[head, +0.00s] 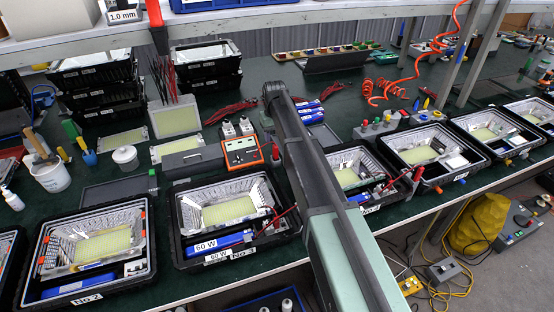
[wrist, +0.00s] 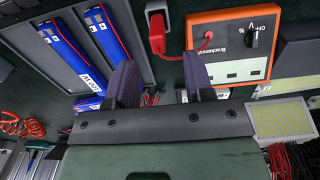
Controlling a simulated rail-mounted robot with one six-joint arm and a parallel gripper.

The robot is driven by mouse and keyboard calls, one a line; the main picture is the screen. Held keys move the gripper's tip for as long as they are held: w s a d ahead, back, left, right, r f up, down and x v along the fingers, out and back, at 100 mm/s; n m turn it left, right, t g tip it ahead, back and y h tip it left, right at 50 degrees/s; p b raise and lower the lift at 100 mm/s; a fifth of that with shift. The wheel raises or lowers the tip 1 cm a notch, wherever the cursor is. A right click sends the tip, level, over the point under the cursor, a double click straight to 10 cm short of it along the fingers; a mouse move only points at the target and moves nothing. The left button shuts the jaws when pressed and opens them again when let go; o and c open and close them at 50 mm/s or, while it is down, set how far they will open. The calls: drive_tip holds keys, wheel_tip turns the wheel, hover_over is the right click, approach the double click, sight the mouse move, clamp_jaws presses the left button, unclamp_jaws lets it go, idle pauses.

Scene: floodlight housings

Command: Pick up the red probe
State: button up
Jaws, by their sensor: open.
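A red probe (wrist: 157,34) shows in the wrist view, beside the orange multimeter (wrist: 232,48), with a red lead running between them. In the head view, a small red piece (head: 276,153) at the right side of the multimeter (head: 242,152) appears to be the same probe. My gripper (wrist: 161,80) is open in the wrist view, its two dark fingers spread and nothing seen between them but the dark green bench and some red leads. The probe lies above the fingertips in the picture, between their lines. In the head view my arm hides the gripper.
Blue packs (wrist: 104,34) lie in a grey tray left of the fingers in the wrist view. In the head view, a housing (head: 229,213) with a yellow panel stands in front of the multimeter. A white cup (head: 125,158) stands to the left. Black crates fill the back left.

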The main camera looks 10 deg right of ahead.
sight(276, 146)
wheel_tip(276, 146, down, 8)
drive_tip(key=b, duration=0.6)
drive_tip(key=shift+d+f, duration=0.1)
drive_tip(key=shift+d, duration=0.05)
drive_tip(key=shift+r, duration=0.25)
drive_tip(key=shift+c, duration=0.3)
clamp_jaws()
